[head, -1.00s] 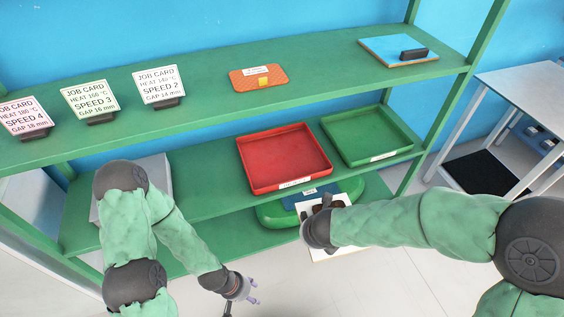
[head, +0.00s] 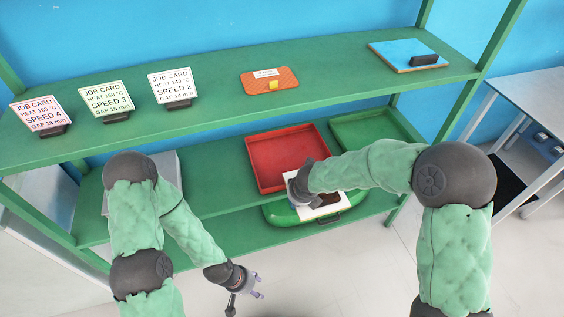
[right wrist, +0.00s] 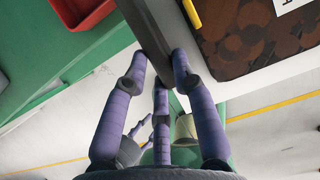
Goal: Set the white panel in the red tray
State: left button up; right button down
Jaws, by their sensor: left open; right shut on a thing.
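The red tray (head: 276,158) lies empty on the middle shelf; it also shows at the top left of the right wrist view (right wrist: 84,12). The white panel (head: 338,208) is in front of the tray's front right corner, near the shelf edge. In the right wrist view the panel (right wrist: 252,82) carries a brown patterned patch with a dark border. My right gripper (right wrist: 160,82) has its purple fingers shut on the panel's dark grey bar; in the head view my wrist hides the grip. My left gripper (head: 250,284) is open and empty, low in front of the shelves.
A green tray (head: 365,132) stands right of the red one, partly behind my right arm. A rounded green object (head: 285,213) lies below. The upper shelf holds job cards (head: 105,100), an orange board (head: 268,82) and a blue board (head: 400,55). A grey box stands left.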

jog(key=w+a+p, duration=0.1)
jog(key=w+p, duration=0.1)
jog(key=w, duration=0.3)
jog(key=w+a+p, duration=0.2)
jog(key=w, duration=0.3)
jog(key=w+a+p, duration=0.1)
jog(key=w+p, duration=0.1)
jog(key=w, duration=0.3)
jog(key=shift+w+a+p, duration=0.35)
jog(key=shift+w, duration=0.05)
jog(key=shift+w+a, duration=0.1)
jog(key=shift+w, duration=0.25)
notch_tip(320, 180, down, 4)
jog(key=b, duration=0.4)
jog(key=shift+r, duration=0.25)
jog(key=c, duration=1)
grip_release()
